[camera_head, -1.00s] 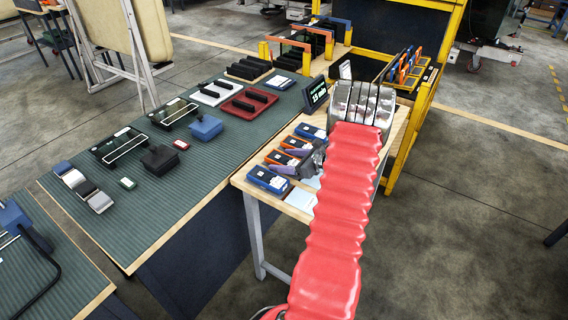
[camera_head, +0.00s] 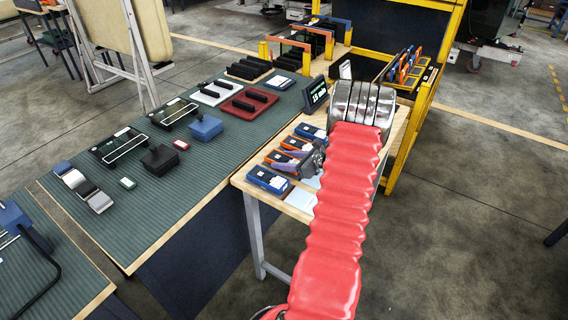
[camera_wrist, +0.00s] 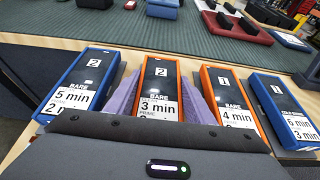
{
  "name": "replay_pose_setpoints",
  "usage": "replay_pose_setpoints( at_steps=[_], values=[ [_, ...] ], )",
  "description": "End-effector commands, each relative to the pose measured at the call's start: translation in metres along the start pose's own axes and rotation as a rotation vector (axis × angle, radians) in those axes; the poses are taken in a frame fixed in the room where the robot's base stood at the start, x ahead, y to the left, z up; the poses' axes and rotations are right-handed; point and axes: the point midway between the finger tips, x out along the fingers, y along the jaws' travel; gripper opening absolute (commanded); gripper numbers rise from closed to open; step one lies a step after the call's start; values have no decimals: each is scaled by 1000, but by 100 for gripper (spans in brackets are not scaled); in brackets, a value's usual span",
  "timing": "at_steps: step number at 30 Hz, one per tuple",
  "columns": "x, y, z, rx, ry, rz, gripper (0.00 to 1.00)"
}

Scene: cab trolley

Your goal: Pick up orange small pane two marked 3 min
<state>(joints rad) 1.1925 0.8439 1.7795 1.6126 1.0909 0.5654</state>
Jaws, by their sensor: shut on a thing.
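The orange small pane two (camera_wrist: 161,84), with a "2" and a "3 min" label, lies in the middle of the wrist view. In the head view it is the orange pane (camera_head: 279,158) nearest the blue one at the front. My gripper (camera_wrist: 160,98) has a purple finger along each long side of the pane and is shut on it. Its grey body hides the pane's near end. The pane appears level with its neighbours; I cannot tell if it is off the table.
A blue pane two (camera_wrist: 83,82) marked 5 min lies left of it. An orange pane one (camera_wrist: 227,92) and a blue pane one (camera_wrist: 280,105) lie to the right. A green-topped bench (camera_head: 190,185) adjoins the small table; a yellow rack (camera_head: 397,165) stands at the right.

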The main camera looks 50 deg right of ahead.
Motion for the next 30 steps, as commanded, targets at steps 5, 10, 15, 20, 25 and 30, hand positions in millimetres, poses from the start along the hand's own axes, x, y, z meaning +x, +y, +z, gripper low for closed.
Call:
replay_pose_setpoints(
  at_steps=[5,10,15,20,25,30],
  values=[
    [0,0,0,-1,-1,0,20],
    [-1,0,2,-1,-1,0,20],
    [-5,0,12,-3,-1,0,20],
    [-13,-1,32,-5,-2,-2,20],
    [-24,0,59,-4,-2,-1,20],
    [-33,0,81,-4,-1,0,20]
  ],
)
